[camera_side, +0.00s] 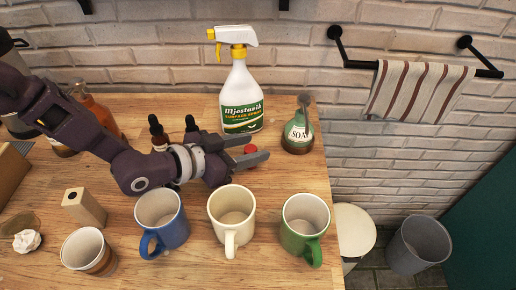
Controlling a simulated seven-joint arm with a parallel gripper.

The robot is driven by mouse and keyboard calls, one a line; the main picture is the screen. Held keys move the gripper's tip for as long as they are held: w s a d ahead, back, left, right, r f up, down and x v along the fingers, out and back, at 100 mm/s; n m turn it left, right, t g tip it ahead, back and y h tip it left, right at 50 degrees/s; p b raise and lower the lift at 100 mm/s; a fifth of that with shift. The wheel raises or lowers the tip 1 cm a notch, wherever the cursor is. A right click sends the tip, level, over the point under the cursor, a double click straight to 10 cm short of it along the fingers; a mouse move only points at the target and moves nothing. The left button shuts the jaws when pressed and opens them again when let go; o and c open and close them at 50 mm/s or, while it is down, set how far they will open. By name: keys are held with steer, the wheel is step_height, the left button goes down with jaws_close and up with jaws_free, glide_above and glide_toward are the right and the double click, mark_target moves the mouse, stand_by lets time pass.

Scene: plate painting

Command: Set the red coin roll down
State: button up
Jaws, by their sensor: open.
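A small red coin roll (249,149) stands between the two fingers of my gripper (259,148) in the side view. Only its top and part of its side show; the near finger hides its lower part. My gripper is open, with one finger on each side of the roll. It is low over the wooden counter (310,172), behind the cream mug. I cannot tell whether the roll touches the counter or a finger.
A spray bottle (240,98) stands behind my gripper, and a soap bottle (297,134) is to its right. Blue (172,228), cream (221,218) and green (293,228) mugs stand in front. Dark dropper bottles (158,135) stand close behind my wrist.

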mark_target(249, 148)
step_height(249, 148, up, 6)
steer(key=shift+f, duration=0.1)
steer(key=a+r+n+y, duration=0.2)
steer(key=a+r+y, duration=0.2)
steer(key=a+r, duration=0.6)
steer(key=s+a+r+n+y, duration=0.1)
steer(key=s+a+r+y, duration=0.15)
steer(key=a, duration=0.55)
steer(key=s+a+r+n+y, duration=0.15)
steer(key=s+a, duration=0.25)
steer(key=a, duration=0.4)
steer(key=s+a+n+g, duration=0.1)
steer(key=s+a, duration=0.3)
steer(key=s, duration=0.4)
steer(key=s+a+n+g+y, duration=0.1)
steer(key=s+a+n, duration=0.1)
steer(key=s, duration=0.5)
steer(key=s+a+f+n+g+y, duration=0.1)
steer(key=s+a+n, duration=0.1)
steer(key=s+a, duration=0.3)
steer(key=s, duration=0.3)
steer(key=shift+s+a, duration=0.3)
steer(key=shift+s, duration=0.05)
